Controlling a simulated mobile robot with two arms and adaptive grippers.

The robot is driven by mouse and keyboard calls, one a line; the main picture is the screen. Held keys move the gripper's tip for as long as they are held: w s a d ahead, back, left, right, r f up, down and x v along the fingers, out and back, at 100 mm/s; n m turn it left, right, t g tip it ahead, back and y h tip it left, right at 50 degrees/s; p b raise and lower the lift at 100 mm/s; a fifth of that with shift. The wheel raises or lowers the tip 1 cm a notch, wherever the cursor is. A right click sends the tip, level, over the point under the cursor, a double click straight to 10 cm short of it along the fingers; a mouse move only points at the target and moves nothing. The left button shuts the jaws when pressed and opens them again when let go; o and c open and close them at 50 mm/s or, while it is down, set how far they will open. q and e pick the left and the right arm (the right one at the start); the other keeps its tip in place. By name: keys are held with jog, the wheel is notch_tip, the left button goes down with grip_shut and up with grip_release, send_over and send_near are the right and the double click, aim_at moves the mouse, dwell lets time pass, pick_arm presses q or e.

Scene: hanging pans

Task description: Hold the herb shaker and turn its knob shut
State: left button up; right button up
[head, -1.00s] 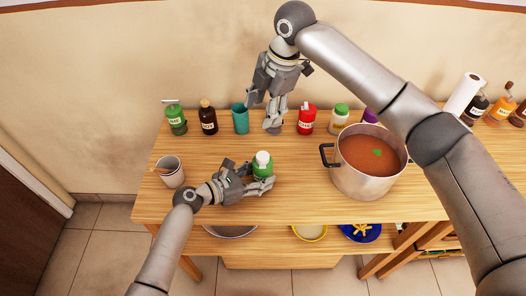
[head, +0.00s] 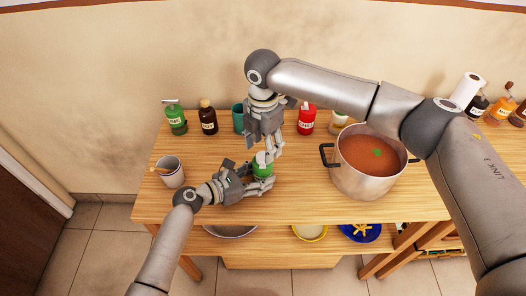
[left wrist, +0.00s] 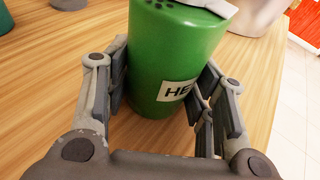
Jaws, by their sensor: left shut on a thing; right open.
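The green herb shaker (head: 262,172) stands upright on the wooden table, left of the pot. In the left wrist view the shaker (left wrist: 172,62) has a label starting "HE", and holes show in its top. My left gripper (head: 258,184) is shut on the shaker's body, with fingers on both sides of it. My right gripper (head: 269,153) is open, pointing down just above the shaker's top. It covers most of the white knob, so I cannot tell the knob's position or whether the fingers touch it.
A pot of red soup (head: 364,188) stands to the right. A cup (head: 171,172) is at the left. A green bottle (head: 175,119), a dark bottle (head: 208,117), a teal cup (head: 238,118) and a red bottle (head: 306,119) line the back edge.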

aim_at(263, 156)
jog(key=shift+f, duration=1.65)
jog(key=c, duration=1)
jog(key=shift+m, duration=0.4)
jog(key=shift+c, duration=0.2)
jog(key=m, duration=0.8)
jog(key=shift+s, duration=0.1)
jog(key=m, duration=0.5)
jog(key=shift+m, duration=2)
